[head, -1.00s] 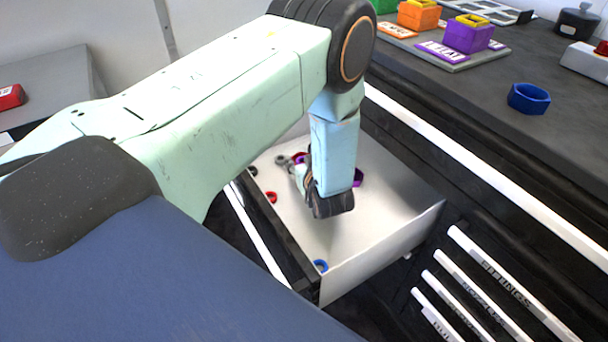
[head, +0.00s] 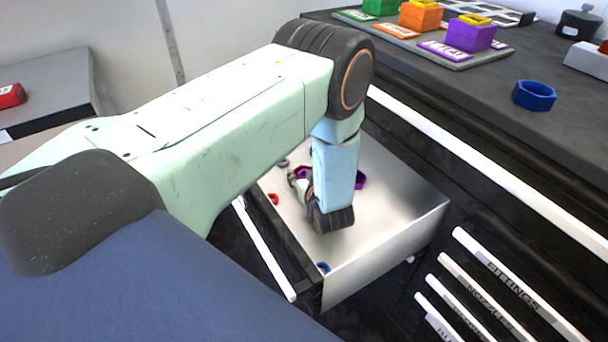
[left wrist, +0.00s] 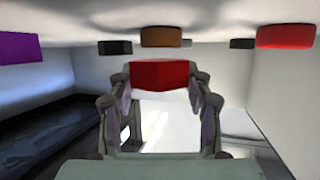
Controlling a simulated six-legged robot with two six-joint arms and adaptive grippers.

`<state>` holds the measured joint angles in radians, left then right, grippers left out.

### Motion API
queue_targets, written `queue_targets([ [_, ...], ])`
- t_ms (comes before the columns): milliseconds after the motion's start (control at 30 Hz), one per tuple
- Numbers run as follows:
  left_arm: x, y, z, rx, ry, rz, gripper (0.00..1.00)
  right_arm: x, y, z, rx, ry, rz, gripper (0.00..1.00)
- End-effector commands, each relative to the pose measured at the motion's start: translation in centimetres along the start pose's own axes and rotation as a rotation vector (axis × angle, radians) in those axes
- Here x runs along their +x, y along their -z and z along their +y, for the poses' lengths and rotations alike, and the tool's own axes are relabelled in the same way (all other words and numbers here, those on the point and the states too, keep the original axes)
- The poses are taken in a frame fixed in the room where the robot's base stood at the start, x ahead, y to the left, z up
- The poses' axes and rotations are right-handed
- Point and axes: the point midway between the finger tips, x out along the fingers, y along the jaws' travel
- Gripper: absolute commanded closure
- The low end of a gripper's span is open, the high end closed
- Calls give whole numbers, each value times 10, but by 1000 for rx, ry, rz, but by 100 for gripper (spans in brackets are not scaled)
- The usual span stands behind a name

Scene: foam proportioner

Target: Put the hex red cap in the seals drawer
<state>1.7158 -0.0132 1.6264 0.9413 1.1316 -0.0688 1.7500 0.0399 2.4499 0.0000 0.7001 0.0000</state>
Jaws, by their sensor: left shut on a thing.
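The hex red cap (left wrist: 160,75) is between the fingers of my left gripper (left wrist: 160,82), which is shut on it. In the head view my left gripper (head: 299,184) is inside an open drawer (head: 385,248), and the cap is hard to make out there. The drawer is white inside with a dark side wall. Its label does not show, so I cannot tell from lettering that it is the seals drawer. My right gripper is not in view.
Several small parts lie in the drawer, among them a red one (head: 273,199), a blue one (head: 323,267) and a purple one (head: 360,180). Closed drawers with white handles, one marked FITTINGS (head: 512,288), are below right. A blue hex ring (head: 534,95) stands on the dark worktop.

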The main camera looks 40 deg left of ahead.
Motion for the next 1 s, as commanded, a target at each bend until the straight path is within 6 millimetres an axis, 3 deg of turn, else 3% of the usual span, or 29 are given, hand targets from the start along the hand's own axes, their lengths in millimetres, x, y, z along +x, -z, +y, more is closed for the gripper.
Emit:
queue_targets([
  [67, 0, -6, -3, 7, 3, -9, 84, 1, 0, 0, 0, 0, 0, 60],
  [100, 0, -7, -3, 9, 3, -11, 49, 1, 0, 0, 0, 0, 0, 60],
  [367, -1, -10, -5, 13, 4, -16, 27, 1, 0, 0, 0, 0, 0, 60],
  [667, -1, -10, -5, 14, 5, -18, 27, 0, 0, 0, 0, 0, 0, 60],
  [833, -6, 3, -4, 14, 4, -18, 27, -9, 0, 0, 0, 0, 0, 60],
  [1000, -38, 7, -2, 15, -1, -13, 27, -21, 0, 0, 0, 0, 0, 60],
])
